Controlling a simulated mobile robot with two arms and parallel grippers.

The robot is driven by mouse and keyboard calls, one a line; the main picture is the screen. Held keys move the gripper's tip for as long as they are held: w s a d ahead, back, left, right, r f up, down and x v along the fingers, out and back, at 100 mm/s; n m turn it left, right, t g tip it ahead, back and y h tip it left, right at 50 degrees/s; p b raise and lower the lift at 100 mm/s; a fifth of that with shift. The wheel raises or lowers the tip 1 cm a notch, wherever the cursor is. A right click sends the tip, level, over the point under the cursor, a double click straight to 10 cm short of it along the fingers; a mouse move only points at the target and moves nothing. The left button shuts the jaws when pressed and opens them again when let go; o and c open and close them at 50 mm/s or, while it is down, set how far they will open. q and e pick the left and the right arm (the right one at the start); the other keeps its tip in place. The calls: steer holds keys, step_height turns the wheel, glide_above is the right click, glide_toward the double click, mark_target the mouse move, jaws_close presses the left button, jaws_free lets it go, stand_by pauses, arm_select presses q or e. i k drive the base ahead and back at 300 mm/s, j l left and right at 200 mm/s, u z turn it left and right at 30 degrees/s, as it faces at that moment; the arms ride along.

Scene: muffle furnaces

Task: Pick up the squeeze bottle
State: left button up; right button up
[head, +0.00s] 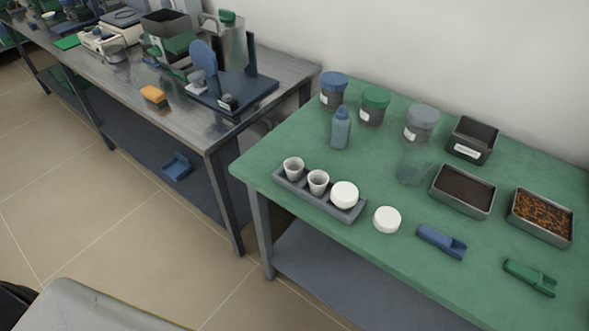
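The squeeze bottle (341,129) is blue with a narrow nozzle top. It stands upright on the green-topped table (262,159), towards its back left, in front of the jars. Nothing touches it that I can see. Neither of my grippers shows in the head view.
Close around the bottle are a blue-lidded jar (333,91), a green-lidded jar (374,106) and a grey rack (324,205) with white cups. A clear beaker (413,168) and trays stand to the right. A metal bench (213,133) with equipment is at left.

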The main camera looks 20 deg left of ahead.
mark_target(341, 123)
steer(key=i+j, duration=0.2)
steer(key=j, duration=0.2)
steer(key=i+j, duration=0.15)
steer(key=j, duration=0.25)
steer(key=i+j, duration=0.2)
steer(key=j, duration=0.2)
steer(key=z, duration=0.05)
